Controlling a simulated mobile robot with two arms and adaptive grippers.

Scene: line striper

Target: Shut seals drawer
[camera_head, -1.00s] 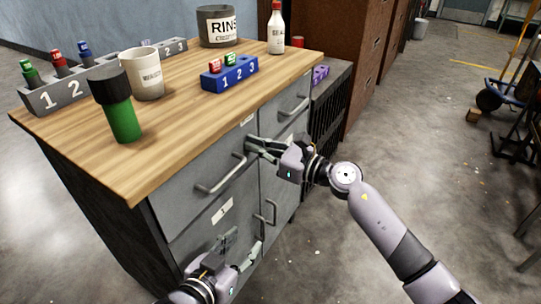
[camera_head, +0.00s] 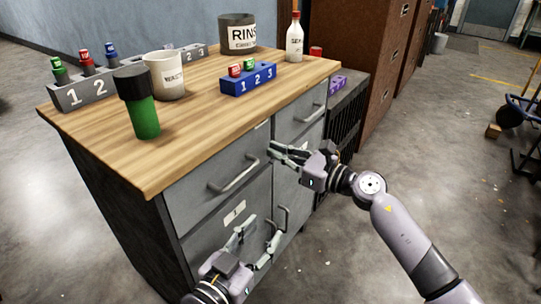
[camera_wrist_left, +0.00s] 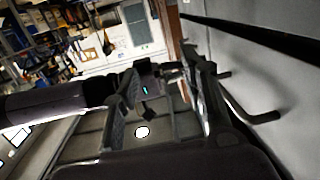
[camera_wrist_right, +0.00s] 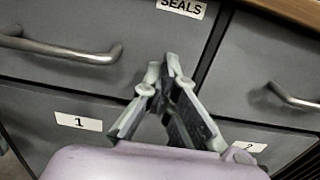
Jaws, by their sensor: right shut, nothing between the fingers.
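The seals drawer (camera_head: 212,180) is the upper left drawer of the grey cabinet. Its front looks close to flush, though a small gap is hard to judge. Its SEALS label (camera_wrist_right: 182,8) and bar handle (camera_wrist_right: 70,48) show in the right wrist view. My right gripper (camera_head: 276,150) is shut and empty, just right of that handle at the drawer's right edge. In the right wrist view its tips (camera_wrist_right: 165,65) overlap the drawer front; contact is unclear. My left gripper (camera_head: 256,238) is open and empty, low in front of the door labelled 1.
The wooden top holds a green bottle (camera_head: 142,115), a white cup (camera_head: 166,82), a grey rack (camera_head: 92,93), a blue rack (camera_head: 250,82), a rinse tub (camera_head: 238,38) and a seal bottle (camera_head: 294,42). Another drawer (camera_head: 300,105) is at right.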

